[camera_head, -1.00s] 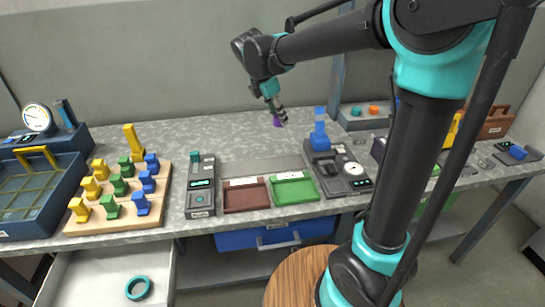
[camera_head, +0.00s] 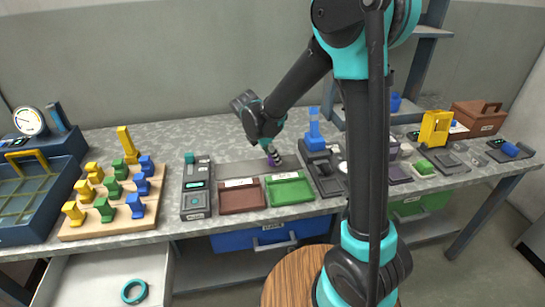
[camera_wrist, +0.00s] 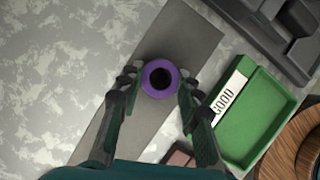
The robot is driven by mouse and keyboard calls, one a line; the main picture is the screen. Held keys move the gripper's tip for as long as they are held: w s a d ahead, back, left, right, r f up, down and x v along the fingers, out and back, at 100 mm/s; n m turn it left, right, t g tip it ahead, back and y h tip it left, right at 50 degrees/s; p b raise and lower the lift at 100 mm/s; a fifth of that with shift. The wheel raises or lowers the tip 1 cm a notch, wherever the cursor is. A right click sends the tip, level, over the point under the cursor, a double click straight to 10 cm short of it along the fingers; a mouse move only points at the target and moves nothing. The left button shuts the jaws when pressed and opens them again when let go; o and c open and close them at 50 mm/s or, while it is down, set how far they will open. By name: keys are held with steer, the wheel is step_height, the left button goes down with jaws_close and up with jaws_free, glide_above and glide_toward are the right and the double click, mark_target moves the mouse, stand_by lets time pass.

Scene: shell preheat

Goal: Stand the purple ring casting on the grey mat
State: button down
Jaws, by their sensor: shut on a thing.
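The purple ring casting (camera_wrist: 172,91) is between the fingertips of my gripper (camera_wrist: 158,88), which is shut on it. In the wrist view I look straight down onto the ring's round opening, with the grey mat (camera_wrist: 184,41) behind it. In the head view my gripper (camera_head: 272,155) points down over the right part of the grey mat (camera_head: 228,170), and a little purple shows at its tips. I cannot tell whether the ring touches the mat.
A green tray (camera_head: 291,190) labelled GOOD and a brown tray (camera_head: 241,197) lie in front of the mat. A grey device (camera_head: 197,190) stands left, and one with a blue top (camera_head: 315,135) stands right. The worktop behind is clear.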

steer(key=shift+f, duration=0.15)
steer(key=c, duration=1)
jaws_free()
steer(key=shift+c, duration=0.2)
steer(key=v, duration=1.2)
steer(key=shift+d, duration=0.1)
